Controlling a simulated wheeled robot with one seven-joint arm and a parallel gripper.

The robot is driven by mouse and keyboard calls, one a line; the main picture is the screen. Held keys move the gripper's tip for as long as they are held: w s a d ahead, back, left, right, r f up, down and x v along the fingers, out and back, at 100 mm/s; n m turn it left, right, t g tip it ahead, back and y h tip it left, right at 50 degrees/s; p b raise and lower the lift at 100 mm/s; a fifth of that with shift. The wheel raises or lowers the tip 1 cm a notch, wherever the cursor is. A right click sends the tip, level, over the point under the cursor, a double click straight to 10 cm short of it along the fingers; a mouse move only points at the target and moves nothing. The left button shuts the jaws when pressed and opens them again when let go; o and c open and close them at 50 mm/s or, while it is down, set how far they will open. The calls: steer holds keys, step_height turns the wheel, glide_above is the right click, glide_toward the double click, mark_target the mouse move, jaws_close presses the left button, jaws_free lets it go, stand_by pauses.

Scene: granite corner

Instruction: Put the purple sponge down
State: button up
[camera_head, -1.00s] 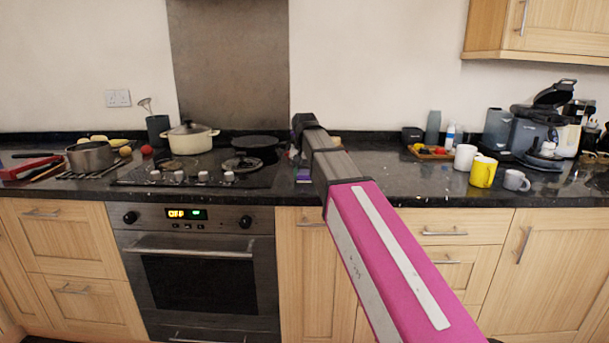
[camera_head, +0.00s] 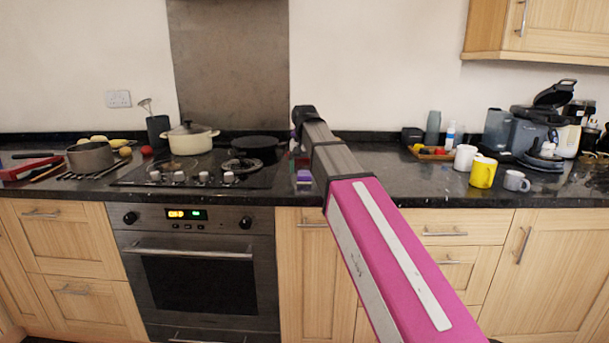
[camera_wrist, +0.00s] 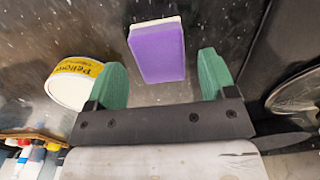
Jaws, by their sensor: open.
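The purple sponge (camera_wrist: 157,54), with a pale layer along one edge, lies on the dark speckled counter in the wrist view. In the head view a small purple patch of it (camera_head: 304,176) shows near the counter's front edge, left of my arm. My gripper (camera_wrist: 160,72) has its two green fingers spread wide, one on each side of the sponge's near end. There are clear gaps between the fingers and the sponge, and most of it lies beyond the fingertips. In the head view my arm hides the gripper.
A round tub with a yellow label (camera_wrist: 75,82) stands close to the left finger in the wrist view. The hob (camera_head: 195,170) with a cream pot (camera_head: 190,140) and dark pan (camera_head: 255,147) is left of my arm. Mugs (camera_head: 482,172) stand right; counter between is clear.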

mark_target(304, 173)
step_height(304, 173, up, 9)
steer(key=shift+r, duration=0.15)
steer(key=shift+s, duration=0.1)
stand_by(0.4)
